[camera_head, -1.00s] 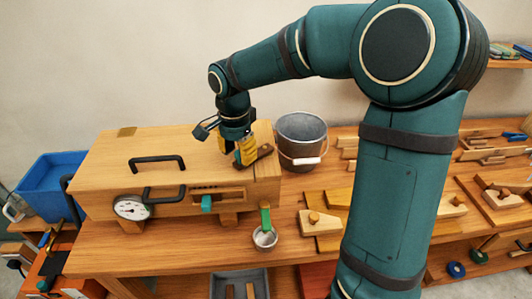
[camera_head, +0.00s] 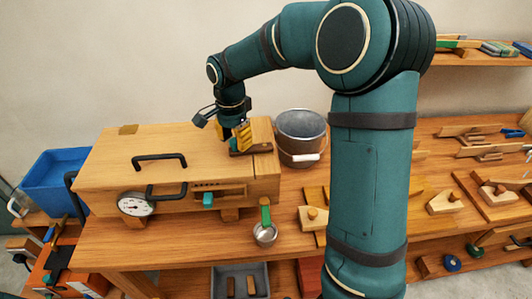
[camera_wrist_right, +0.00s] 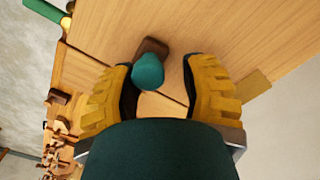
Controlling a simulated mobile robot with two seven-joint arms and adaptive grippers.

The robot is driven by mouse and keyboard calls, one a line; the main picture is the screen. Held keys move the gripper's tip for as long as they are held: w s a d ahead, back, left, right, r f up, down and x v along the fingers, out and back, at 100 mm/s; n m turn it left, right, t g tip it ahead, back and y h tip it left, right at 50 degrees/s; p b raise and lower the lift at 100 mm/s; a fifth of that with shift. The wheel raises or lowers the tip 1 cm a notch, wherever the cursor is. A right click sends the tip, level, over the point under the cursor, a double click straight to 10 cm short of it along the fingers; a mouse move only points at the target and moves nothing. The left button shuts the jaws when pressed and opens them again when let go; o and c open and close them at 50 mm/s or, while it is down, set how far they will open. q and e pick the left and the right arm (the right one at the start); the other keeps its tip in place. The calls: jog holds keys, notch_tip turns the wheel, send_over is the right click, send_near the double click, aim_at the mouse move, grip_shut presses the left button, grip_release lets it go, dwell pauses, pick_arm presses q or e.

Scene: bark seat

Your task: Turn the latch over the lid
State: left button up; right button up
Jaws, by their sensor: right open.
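The latch is a dark brown bar (camera_wrist_right: 153,47) with a round teal knob (camera_wrist_right: 148,72), near the seam at the right end of the wooden box. In the wrist view its visible end lies on the wide lid panel; the knob hides the rest. The lid (camera_head: 125,150) lies flat, with a black handle. My right gripper (camera_head: 236,139) points down over the latch. Its yellow fingers stand apart on either side of the knob, which also shows between them in the wrist view (camera_wrist_right: 157,75). Contact with the knob is unclear. My left gripper is out of view.
A grey bucket (camera_head: 301,137) stands close to the box's right end. A dial (camera_head: 136,204) and a teal piece (camera_head: 208,199) are on the box's front. A metal scoop (camera_head: 265,234) sits in front. Wooden tools lie on the bench at right.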

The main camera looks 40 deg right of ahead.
jog(key=shift+r, duration=0.1)
notch_tip(320, 180, up, 9)
jog(key=p, duration=0.7)
jog(key=shift+p, duration=0.35)
